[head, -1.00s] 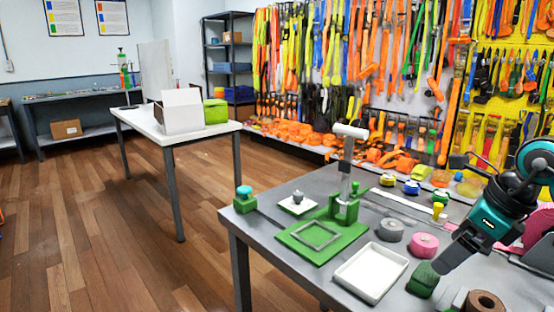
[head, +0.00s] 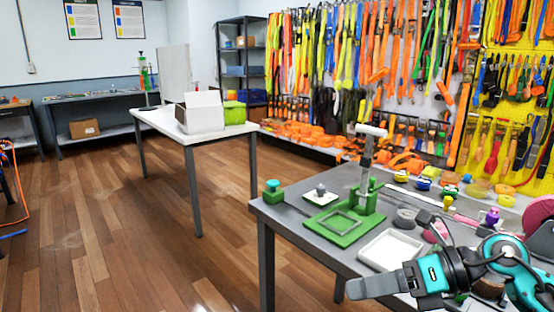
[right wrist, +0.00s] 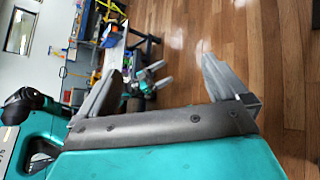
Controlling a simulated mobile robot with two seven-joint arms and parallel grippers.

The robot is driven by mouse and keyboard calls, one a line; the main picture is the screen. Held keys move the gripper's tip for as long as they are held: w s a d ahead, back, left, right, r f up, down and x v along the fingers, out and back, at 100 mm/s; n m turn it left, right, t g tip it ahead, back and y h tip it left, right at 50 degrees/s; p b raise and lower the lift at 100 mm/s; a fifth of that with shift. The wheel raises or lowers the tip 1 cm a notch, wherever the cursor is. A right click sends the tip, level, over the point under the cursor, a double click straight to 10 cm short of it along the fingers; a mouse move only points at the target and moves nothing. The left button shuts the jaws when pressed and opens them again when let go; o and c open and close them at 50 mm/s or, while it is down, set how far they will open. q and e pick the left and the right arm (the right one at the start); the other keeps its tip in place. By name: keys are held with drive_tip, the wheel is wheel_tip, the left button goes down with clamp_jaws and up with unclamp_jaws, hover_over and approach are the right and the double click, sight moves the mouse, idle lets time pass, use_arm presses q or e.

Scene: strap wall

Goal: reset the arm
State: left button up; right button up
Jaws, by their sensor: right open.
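My right gripper (head: 352,288) is at the lower right of the head view, reaching left past the front edge of the grey table (head: 300,232). In the right wrist view my right gripper (right wrist: 160,66) shows its two grey fingers wide apart, with nothing between them. My right arm is teal and black and bent at the right edge of the head view. It hides part of the table's near right side. My left gripper does not show in the head view.
On the grey table are a green press (head: 367,198), a white tray (head: 390,250), a white pad (head: 320,196) and several tape rolls. A white table (head: 160,122) with a white box (head: 200,112) stands behind. Wood floor (head: 120,240) is open at left.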

drive_tip(key=a+r+m+t+y, duration=0.2)
drive_tip(key=a+m+t+y, duration=0.25)
drive_tip(key=m, duration=0.25)
drive_tip(key=d+f+m+t+h+p, duration=0.1)
drive_tip(key=d+f+m+t+h, duration=0.3)
drive_tip(key=m, duration=0.6)
drive_tip(key=d+f+m+t+h+p, duration=0.1)
drive_tip(key=f+m+t+h, duration=0.4)
drive_tip(key=m, duration=0.5)
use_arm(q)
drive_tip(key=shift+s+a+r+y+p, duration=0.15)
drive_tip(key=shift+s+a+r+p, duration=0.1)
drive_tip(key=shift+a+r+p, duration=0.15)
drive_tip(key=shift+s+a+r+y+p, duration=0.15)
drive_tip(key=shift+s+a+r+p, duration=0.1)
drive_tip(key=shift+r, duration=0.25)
use_arm(e)
drive_tip(key=s+d+f+m+g+h, duration=0.2)
drive_tip(key=s+f+m+g+h, duration=0.3)
drive_tip(key=s+f+m, duration=0.8)
wheel_tip(320, 180, down, 4)
drive_tip(key=shift+d+r+h, duration=0.1)
drive_tip(key=shift+d+h, duration=0.15)
drive_tip(key=shift+h, duration=0.6)
